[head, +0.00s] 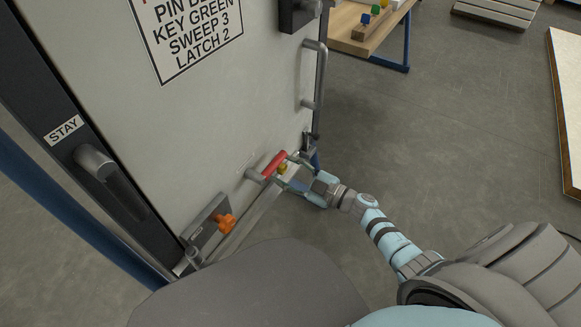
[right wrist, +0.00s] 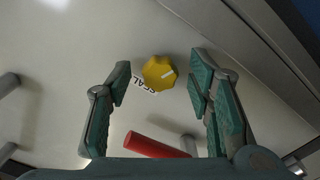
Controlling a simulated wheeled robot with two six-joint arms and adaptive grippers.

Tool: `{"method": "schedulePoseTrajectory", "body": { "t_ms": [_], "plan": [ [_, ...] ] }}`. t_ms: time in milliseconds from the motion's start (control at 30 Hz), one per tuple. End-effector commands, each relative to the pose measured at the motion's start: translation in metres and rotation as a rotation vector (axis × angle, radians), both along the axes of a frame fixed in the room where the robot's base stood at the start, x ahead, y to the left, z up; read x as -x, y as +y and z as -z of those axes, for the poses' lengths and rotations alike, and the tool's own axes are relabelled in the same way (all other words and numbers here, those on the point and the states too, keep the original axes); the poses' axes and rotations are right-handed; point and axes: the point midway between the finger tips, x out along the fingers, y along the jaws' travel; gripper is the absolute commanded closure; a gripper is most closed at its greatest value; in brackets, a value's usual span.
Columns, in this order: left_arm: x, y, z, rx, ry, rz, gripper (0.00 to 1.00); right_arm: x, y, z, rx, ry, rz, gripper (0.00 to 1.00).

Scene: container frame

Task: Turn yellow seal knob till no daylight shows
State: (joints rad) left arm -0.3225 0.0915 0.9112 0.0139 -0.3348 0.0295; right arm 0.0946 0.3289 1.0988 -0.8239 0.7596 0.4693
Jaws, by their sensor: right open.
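The yellow seal knob (right wrist: 158,73) shows in the right wrist view on a pale panel, beside a label reading SEAL. It has a scalloped edge and a white mark. My right gripper (right wrist: 161,78) is open, with one finger on each side of the knob and a gap on both sides. In the head view my right gripper (head: 290,176) is low at the door's right side, and the knob (head: 282,168) shows only as a small yellow patch near it. Whether daylight shows at the door's edge cannot be told. My left gripper is not in view.
A red-gripped handle (head: 268,166) sits close to my right gripper; it also shows in the right wrist view (right wrist: 155,145). An orange knob (head: 225,223) is at lower left. A tall grey pull handle (head: 318,75) stands above. Open floor lies to the right.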

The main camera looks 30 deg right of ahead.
Motion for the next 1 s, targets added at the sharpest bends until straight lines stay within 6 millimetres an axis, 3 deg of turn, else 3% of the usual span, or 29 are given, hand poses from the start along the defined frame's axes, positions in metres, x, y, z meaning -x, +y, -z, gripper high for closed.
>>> {"method": "schedulePoseTrajectory", "body": {
  "t_ms": [167,400,500,1000],
  "plan": [
    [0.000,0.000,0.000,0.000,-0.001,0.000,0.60,0.022,-0.013,0.001,0.004,0.002,0.000,0.53],
    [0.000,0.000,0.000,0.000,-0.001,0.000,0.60,0.079,-0.046,0.001,0.002,0.005,-0.001,0.53],
    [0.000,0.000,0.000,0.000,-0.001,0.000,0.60,0.095,-0.055,0.001,0.002,0.003,-0.001,0.53],
    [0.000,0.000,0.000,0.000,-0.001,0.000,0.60,0.103,-0.061,0.000,0.000,0.000,0.000,0.53]
  ]
}}
